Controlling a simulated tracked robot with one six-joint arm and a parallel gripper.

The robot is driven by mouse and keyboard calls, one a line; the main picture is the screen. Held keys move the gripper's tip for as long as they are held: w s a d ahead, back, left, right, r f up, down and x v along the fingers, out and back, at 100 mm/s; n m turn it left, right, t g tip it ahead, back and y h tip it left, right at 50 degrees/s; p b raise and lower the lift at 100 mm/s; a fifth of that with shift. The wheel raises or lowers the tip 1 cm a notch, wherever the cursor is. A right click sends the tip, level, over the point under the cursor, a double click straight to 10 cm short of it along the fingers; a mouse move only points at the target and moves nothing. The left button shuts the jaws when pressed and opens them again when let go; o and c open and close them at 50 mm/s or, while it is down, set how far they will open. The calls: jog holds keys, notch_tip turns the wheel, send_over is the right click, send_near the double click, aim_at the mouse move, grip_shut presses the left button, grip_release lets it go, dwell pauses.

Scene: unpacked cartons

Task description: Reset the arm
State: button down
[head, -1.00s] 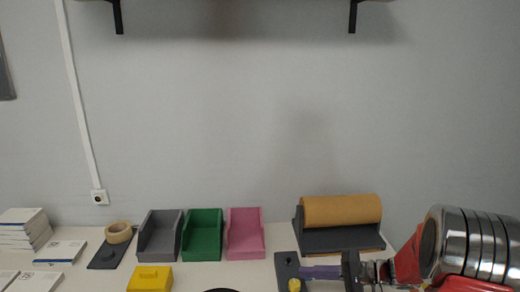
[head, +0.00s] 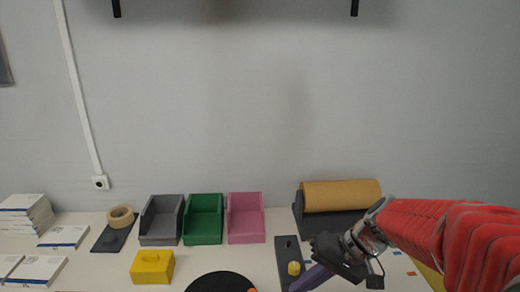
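My arm reaches in from the right in the head view, with a red sleeve on it. My gripper (head: 340,260) is a dark grey end low over the right part of the table, just right of a dark board (head: 284,250) with a yellow knob (head: 294,268). A purple piece (head: 312,277) shows at its lower left. I cannot tell whether the gripper touches or holds this piece. The fingertips are not clear.
Grey (head: 161,222), green (head: 203,220) and pink (head: 245,220) bins stand along the wall. A brown paper roll (head: 341,194) is behind my gripper. A yellow block (head: 152,267), a black disc (head: 220,283), a tape roll (head: 121,216) and stacked booklets (head: 25,216) lie further left.

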jog(key=s+d+r+t+h, duration=0.2)
jog(key=s+d+h, duration=0.1)
jog(key=s, duration=0.3)
jog(key=s+d+r+n+t+h, duration=0.1)
jog(key=s+d+r+t+h, duration=0.1)
jog(key=s, duration=0.4)
jog(key=shift+d+r+t+h, duration=0.3)
jog(key=shift+d+r+h, duration=0.45)
jog(key=shift+h, duration=0.45)
jog(key=c, duration=2.5)
grip_release()
jog(key=shift+a, duration=0.15)
